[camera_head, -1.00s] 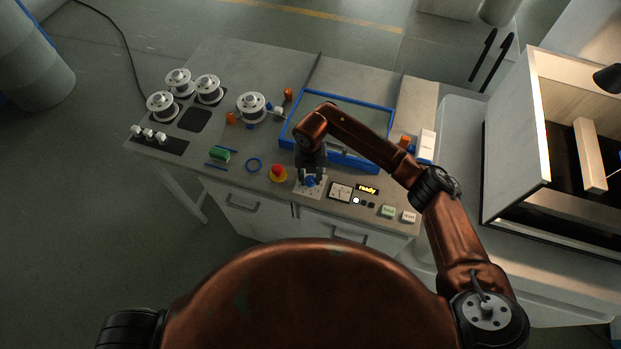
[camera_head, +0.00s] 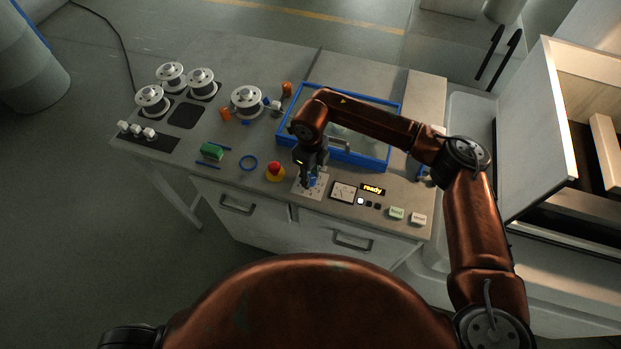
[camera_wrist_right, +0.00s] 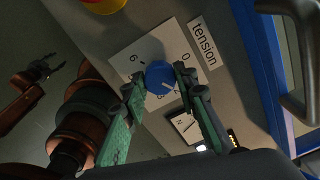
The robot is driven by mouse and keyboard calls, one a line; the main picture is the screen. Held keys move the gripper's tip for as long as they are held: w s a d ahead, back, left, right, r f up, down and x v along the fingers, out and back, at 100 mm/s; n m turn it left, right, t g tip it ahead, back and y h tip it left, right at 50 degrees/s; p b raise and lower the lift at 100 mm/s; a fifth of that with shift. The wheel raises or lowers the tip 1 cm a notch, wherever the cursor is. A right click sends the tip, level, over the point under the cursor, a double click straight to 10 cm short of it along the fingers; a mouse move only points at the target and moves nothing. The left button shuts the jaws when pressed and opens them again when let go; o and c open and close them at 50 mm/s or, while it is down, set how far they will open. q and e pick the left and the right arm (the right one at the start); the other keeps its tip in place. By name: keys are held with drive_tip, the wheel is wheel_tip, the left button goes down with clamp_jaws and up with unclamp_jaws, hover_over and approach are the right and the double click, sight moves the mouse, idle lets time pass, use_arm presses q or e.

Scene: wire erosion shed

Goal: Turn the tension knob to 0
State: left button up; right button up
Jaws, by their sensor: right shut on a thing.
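The blue tension knob (camera_wrist_right: 160,78) sits on a white dial plate (camera_wrist_right: 127,65) beside a label reading "tension" (camera_wrist_right: 204,44). A 0 and a 6 show on the plate; other marks are partly hidden by the fingers. The knob's pale pointer line aims away from the label side, and its exact number is unclear. My right gripper (camera_wrist_right: 154,84) has a finger on either side of the knob and is shut on it. In the head view my right gripper (camera_head: 310,178) reaches down onto the plate. My left gripper (camera_wrist_right: 42,76) hangs apart from the bench, fingers spread, empty.
A red stop button (camera_head: 275,169) stands just left of the plate. A meter (camera_head: 343,192), a "ready" display (camera_head: 373,190) and small buttons lie right. A blue-framed tank (camera_head: 390,135) is behind, under my right arm. Several spools (camera_head: 246,101) stand further left.

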drive_tip(key=n+b, duration=0.4)
drive_tip(key=n, duration=0.2)
drive_tip(key=shift+f+b, duration=0.15)
drive_tip(key=shift+b, duration=0.25)
drive_tip(key=n+b, duration=0.2)
drive_tip(key=n, duration=0.1)
drive_tip(key=shift+n, duration=0.3)
use_arm(q)
wheel_tip(320, 180, down, 9)
drive_tip(key=s+b, duration=0.1)
drive_tip(key=s, duration=0.1)
drive_tip(key=shift+s+r, duration=0.15)
drive_tip(key=shift+s, duration=0.05)
use_arm(e)
drive_tip(key=shift+n, duration=1.2)
drive_tip(key=shift+r, duration=0.2)
drive_tip(key=o, duration=1.2)
drive_tip(key=shift+c, duration=0.2)
wheel_tip(320, 180, up, 12)
